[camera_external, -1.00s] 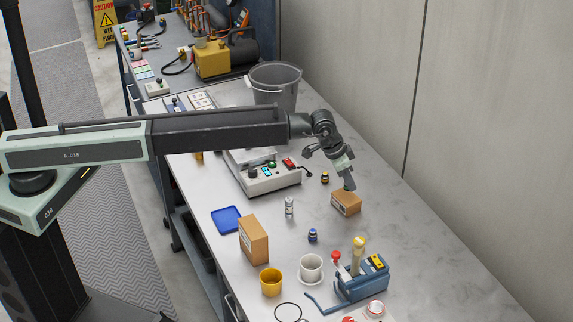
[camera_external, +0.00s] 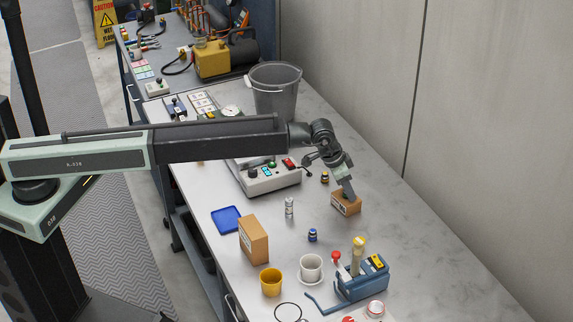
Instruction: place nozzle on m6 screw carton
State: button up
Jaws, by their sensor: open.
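A small brown carton (camera_external: 342,209) with a pale label lies on the bench directly under my gripper (camera_external: 348,194). A taller brown carton (camera_external: 253,241) stands upright further left; the print on both is too small to read, so I cannot tell by label which holds M6 screws. My gripper is open, pointing down, with its fingertips at the top of the small carton. A small dark greenish piece, perhaps the nozzle, shows at the fingertips on the carton top. The fingers partly hide it, and I cannot tell whether they touch it.
A small dark bottle (camera_external: 325,177) stands just behind the small carton, and a grey control box (camera_external: 268,180) lies to its left. The bench right of the carton is clear.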

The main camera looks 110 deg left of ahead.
jog(key=p+v, duration=1.1)
jog(key=v, duration=0.1)
jog(key=shift+r, duration=0.2)
jog(key=shift+f, duration=0.1)
jog(key=s+d+m+h, duration=0.1)
jog(key=s+d, duration=0.2)
jog(key=d, duration=0.4)
jog(key=s+d+f+m+g, duration=0.1)
jog(key=s+d, duration=0.2)
jog(key=d, duration=0.4)
jog(key=s+d+m+h, duration=0.1)
jog(key=s+d, duration=0.2)
jog(key=d, duration=0.4)
jog(key=s+d+m+g, duration=0.2)
jog(key=s+d+m, duration=0.1)
jog(key=s+d, duration=1.6)
jog(key=shift+d+f+m+g+h, duration=0.3)
jog(key=shift+d+f+m+g, duration=0.1)
jog(key=shift+d, duration=0.7)
